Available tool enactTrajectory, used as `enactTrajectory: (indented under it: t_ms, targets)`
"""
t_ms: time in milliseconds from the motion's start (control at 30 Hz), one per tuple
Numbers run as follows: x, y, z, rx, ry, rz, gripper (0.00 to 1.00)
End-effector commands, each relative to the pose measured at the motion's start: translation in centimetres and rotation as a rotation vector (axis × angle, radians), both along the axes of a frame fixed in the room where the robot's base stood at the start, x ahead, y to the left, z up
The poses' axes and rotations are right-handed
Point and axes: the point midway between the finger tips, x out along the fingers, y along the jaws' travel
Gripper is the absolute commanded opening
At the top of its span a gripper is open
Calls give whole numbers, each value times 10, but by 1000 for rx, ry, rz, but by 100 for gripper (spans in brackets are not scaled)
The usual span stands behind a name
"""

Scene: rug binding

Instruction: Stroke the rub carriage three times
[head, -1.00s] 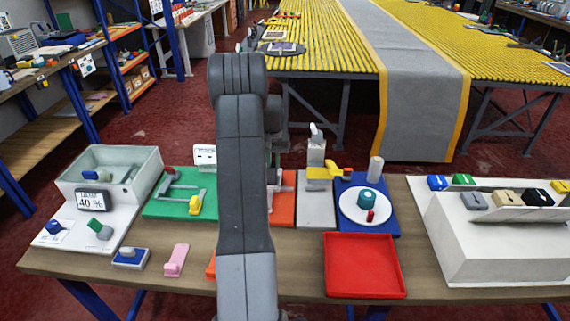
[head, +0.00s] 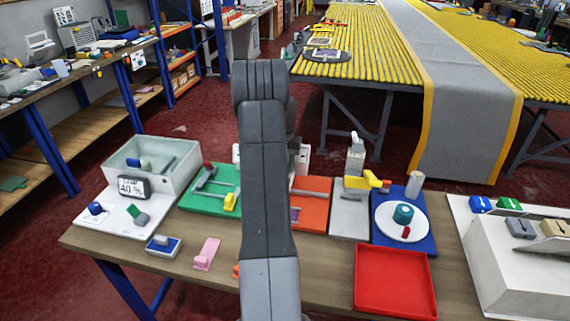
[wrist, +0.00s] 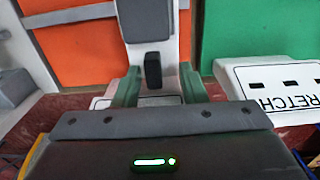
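In the wrist view, my gripper (wrist: 160,88) shows as two grey-green fingers beyond a dark housing. They stand apart, and a small black peg (wrist: 153,70) appears between them without visible contact. The peg is below a pale upright part with a dark grey pad (wrist: 146,20), in front of the orange board (wrist: 80,50). I cannot tell for certain whether this is the rub carriage. In the head view, my arm hides the gripper and much of the orange board (head: 312,187). A small purple patch (head: 295,214) shows on that board.
A green board (head: 205,195) with a yellow-handled fixture stands left. A grey stand with a yellow lever (head: 360,181), a blue board with a white disc (head: 390,228) and a red tray (head: 395,285) stand right. A white STRETCH label (wrist: 285,85) is near the gripper.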

Motion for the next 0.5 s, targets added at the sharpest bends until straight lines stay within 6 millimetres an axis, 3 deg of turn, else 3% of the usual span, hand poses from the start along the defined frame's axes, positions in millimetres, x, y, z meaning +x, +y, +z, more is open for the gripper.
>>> enactTrajectory:
  t_ms: [267,500]
  targets:
    - [1,-1,11,-1,-3,0,38]
    - [1,0,60,0,-5,0,38]
